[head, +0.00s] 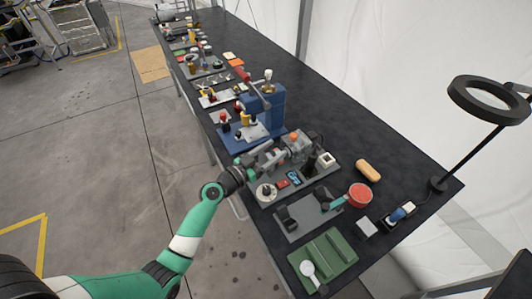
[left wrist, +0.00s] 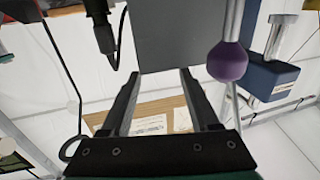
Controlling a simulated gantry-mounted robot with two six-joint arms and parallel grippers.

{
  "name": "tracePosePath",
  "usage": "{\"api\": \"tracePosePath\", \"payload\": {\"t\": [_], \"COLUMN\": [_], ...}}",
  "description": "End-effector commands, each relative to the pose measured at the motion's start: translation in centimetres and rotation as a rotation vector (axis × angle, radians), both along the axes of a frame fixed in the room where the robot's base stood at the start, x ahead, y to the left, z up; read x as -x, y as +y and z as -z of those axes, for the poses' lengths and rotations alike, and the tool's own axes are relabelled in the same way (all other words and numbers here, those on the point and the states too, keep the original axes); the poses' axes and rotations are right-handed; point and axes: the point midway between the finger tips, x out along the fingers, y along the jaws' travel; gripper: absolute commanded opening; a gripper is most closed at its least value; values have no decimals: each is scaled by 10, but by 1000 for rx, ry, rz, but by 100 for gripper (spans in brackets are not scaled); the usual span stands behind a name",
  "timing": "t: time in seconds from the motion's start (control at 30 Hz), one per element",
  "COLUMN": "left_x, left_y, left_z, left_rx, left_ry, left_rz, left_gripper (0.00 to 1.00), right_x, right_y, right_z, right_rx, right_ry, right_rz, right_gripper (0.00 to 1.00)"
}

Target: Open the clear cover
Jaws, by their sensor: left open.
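My left gripper (head: 262,160) reaches over the near edge of the long dark table, above a grey fixture plate (head: 318,178) with several small parts. In the left wrist view its two fingers (left wrist: 161,98) are spread apart with nothing between them. A grey flat panel (left wrist: 178,35) is just beyond the fingertips; I cannot tell whether they touch it. My right gripper is not in view.
A blue press (head: 264,112) stands just behind the gripper. A purple knob (left wrist: 228,61) is close by the right finger. A green tray (head: 323,262) and a ring lamp (head: 490,99) are at the right end. The table's far right side is mostly clear.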

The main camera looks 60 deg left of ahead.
Motion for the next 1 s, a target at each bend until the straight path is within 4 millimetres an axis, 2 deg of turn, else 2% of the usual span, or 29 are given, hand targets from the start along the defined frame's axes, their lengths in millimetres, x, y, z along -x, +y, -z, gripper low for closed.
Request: {"api": "tracePosePath", "payload": {"t": [0.1,0.3,0.83,0.93,1.0], "left_x": [23,36,36,29,14], "left_y": [-3,-6,-7,-18,-34], "left_z": [1,0,0,-3,-19], "left_rx": [1,1,0,-3,-22], "left_ry": [1,0,0,-6,-32], "left_rz": [-2,0,2,28,73], "left_gripper": [62,62,62,62,62], "right_x": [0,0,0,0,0], "right_y": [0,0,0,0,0], "right_z": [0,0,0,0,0], "right_rx": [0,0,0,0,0], "right_ry": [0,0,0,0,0], "right_rz": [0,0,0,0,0], "right_gripper": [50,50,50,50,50]}}
